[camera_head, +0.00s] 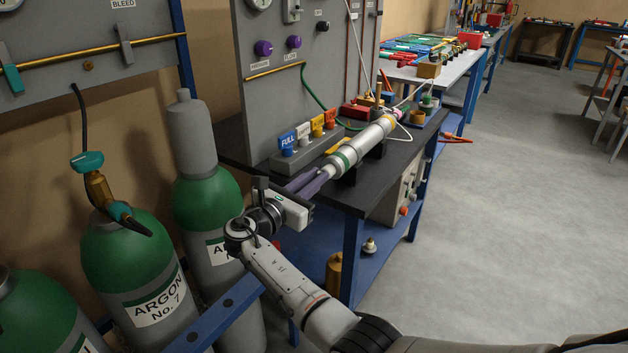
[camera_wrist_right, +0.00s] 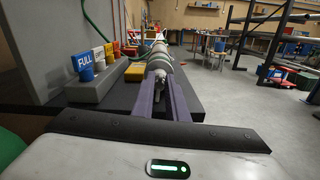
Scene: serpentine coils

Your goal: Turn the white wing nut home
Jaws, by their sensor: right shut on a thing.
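My right gripper (camera_head: 322,173) reaches from the lower left to the near end of a long pale cylinder (camera_head: 358,144). Its purple fingers (camera_wrist_right: 161,86) are shut on a small pale piece at the cylinder's near end, which I take for the white wing nut (camera_wrist_right: 159,74). The fingers hide most of the nut, so its wings and turn angle are hard to make out. The cylinder has green and yellow bands and lies level on dark supports above the black bench (camera_head: 398,155). My left gripper is not in view.
A grey block (camera_head: 296,155) with blue, white, yellow and orange tags stands left of the cylinder, before a grey upright panel (camera_head: 275,105). Green gas bottles (camera_head: 125,255) stand at the left. A brass cylinder (camera_head: 333,275) is on the shelf below.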

